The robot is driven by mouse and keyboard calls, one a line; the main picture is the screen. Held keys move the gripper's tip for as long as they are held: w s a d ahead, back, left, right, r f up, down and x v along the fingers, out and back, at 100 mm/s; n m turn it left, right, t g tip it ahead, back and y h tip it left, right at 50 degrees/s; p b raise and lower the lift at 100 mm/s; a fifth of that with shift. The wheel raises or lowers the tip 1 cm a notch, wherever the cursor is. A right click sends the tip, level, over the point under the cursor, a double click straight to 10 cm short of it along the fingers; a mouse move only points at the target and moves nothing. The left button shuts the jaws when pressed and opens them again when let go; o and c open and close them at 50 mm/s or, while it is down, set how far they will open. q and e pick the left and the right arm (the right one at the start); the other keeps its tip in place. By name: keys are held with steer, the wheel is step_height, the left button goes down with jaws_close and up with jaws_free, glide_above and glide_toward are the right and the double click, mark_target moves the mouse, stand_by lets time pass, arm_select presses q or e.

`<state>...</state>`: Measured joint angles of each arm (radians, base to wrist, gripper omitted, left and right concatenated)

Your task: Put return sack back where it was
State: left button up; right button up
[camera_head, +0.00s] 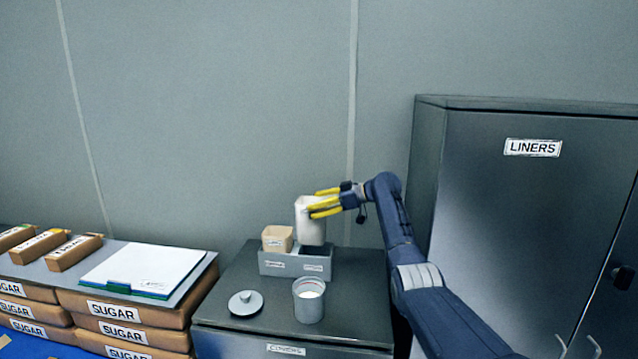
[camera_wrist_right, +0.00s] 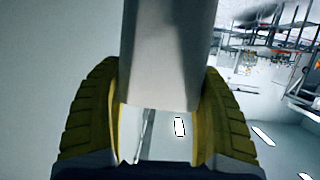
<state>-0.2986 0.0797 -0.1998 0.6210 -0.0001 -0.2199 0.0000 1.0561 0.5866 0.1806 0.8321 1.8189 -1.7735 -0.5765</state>
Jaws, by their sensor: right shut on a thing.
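A pale, whitish sack (camera_head: 310,222) is held upright between the yellow fingers of my right gripper (camera_head: 326,204). It hangs just above the right-hand compartment of a grey two-part holder (camera_head: 296,266); that compartment looks dark and empty. In the right wrist view the sack (camera_wrist_right: 168,60) stands between the two yellow fingers (camera_wrist_right: 160,125), which press on its sides. A tan sack (camera_head: 278,238) sits in the holder's left compartment. The holder's labels are too small to read surely. My left gripper is not in view.
The holder stands on a grey cabinet top (camera_head: 250,298). In front of it are an open grey canister (camera_head: 309,300) with white contents and a round lid (camera_head: 245,303). A tall LINERS cabinet (camera_head: 530,200) stands right. Sugar boxes (camera_head: 118,312) and a clipboard (camera_head: 143,268) are left.

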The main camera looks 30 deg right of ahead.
steer(key=f, duration=0.3)
steer(key=d+f, duration=0.1)
steer(key=shift+s+f, duration=0.25)
steer(key=shift+s, duration=0.05)
steer(key=shift+f, duration=3.9)
steer(key=o, duration=1.7)
